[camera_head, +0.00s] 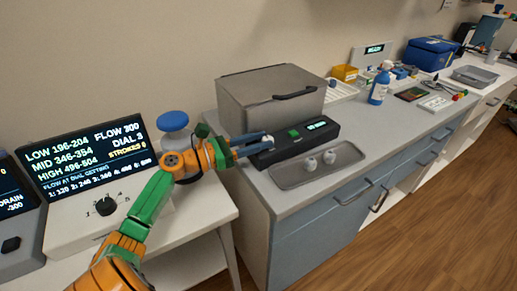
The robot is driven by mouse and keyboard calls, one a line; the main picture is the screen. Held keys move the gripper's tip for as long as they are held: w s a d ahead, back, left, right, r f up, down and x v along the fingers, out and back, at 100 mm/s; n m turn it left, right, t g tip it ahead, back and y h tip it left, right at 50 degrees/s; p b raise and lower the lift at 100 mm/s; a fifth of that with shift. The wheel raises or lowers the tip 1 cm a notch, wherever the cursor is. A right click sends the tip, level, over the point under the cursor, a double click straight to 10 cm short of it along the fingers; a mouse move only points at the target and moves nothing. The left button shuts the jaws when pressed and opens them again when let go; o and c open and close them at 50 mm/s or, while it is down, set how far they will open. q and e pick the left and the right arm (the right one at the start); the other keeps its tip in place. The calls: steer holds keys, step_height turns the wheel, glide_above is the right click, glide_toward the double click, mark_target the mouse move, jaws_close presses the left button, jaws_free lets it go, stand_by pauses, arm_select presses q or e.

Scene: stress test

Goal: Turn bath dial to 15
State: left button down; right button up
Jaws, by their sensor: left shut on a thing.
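The bath is a grey lidded box (270,96) with a dark handle, standing on the near end of the counter. In front of it is a black control panel (316,135) with a green button (294,133) and a small lit display (317,125), whose digits are too small to read. My left gripper (265,143) reaches in from the left and its blue-grey fingers are shut at the panel's left end, where the bath dial seems to be. The fingers hide the dial, so its pointer cannot be read. My right gripper is not in view.
A grey tray (285,179) with two small white items lies in front of the panel. At left, a pump console (88,156) reads FLOW 300, DIAL 3, and has a black knob (106,206). A blue bottle (379,88) stands to the right.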

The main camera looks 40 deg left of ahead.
arm_select(q)
steer(key=shift+m+h, duration=0.3)
steer(key=shift+h, duration=0.1)
steer(key=c, duration=0.5)
jaws_free()
steer(key=shift+d, duration=0.1)
steer(key=shift+r, duration=0.1)
